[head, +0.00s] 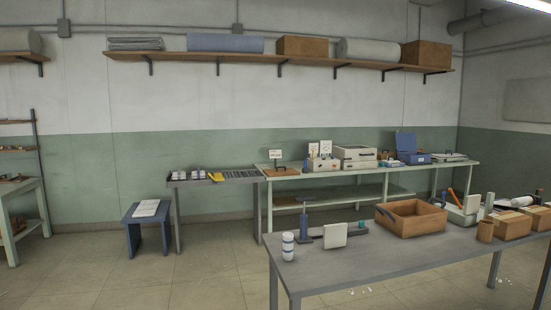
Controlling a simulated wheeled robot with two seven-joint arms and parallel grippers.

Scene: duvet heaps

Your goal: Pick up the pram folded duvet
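No gripper of mine shows in the head view. I cannot make out anything clearly marked as the pram folded duvet. On the high wall shelf (280,61) lie a flat grey folded stack (136,44), a blue folded or rolled cloth bundle (225,43) and a pale grey roll (371,49). Another grey roll (20,41) lies on a separate shelf at the far left. Any of these may be bedding; I cannot tell which, if any, is the pram duvet.
A grey table (380,268) stands in front at right, holding a wooden tray (410,217), a striped cylinder (287,246) and small boxes. A green bench (430,178) and narrow table (216,179) line the wall. A blue stool (147,229) stands left. Floor at left is open.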

